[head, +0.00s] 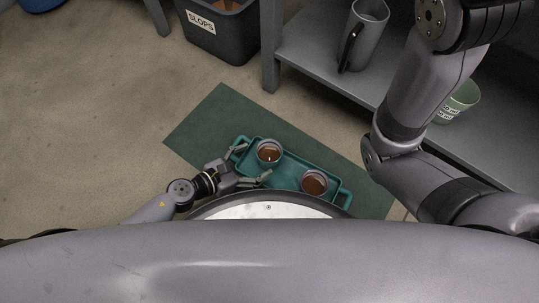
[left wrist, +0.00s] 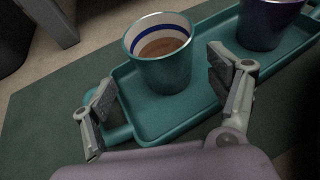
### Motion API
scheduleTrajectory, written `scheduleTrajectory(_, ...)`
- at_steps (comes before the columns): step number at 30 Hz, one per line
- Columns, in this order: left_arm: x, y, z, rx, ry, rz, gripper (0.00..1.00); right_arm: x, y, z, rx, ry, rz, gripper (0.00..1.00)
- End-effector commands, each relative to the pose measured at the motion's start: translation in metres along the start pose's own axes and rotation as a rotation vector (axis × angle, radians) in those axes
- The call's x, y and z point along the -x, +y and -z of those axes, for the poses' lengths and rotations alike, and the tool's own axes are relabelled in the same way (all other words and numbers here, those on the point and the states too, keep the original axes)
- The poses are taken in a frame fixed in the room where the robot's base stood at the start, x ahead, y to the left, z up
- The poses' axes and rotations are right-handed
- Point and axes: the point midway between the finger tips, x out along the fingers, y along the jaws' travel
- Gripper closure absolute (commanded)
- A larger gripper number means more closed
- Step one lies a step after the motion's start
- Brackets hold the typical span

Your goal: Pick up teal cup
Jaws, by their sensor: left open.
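The teal cup (left wrist: 163,72) stands upright on a teal tray (left wrist: 152,130). It holds brown liquid and has a white inside with a blue band. In the head view the teal cup (head: 269,152) is at the left end of the tray (head: 289,162). My left gripper (head: 250,164) is open, low over the tray's left end. In the left wrist view its fingers are spread, one to each side of the cup and nearer the camera; contact cannot be told. My right gripper is out of view.
The tray lies on a green mat (head: 215,119). A grey shelf (head: 318,62) holds a grey pitcher (head: 364,37) and green cups (head: 461,97). A slops bin (head: 222,30) stands behind.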

Motion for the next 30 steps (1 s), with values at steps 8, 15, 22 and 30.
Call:
scheduleTrajectory(8, -0.023, -0.001, 0.002, -0.002, -0.001, 0.000, 0.19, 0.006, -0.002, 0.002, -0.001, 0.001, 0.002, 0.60)
scheduleTrajectory(15, -0.058, -0.002, 0.003, -0.001, -0.002, 0.000, 0.19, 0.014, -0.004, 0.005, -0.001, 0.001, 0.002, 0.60)
scheduleTrajectory(22, -0.064, -0.002, 0.003, 0.000, 0.000, 0.001, 0.19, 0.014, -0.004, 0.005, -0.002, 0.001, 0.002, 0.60)
scheduleTrajectory(30, -0.063, -0.002, 0.003, 0.000, 0.000, 0.000, 0.31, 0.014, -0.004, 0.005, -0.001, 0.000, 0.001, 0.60)
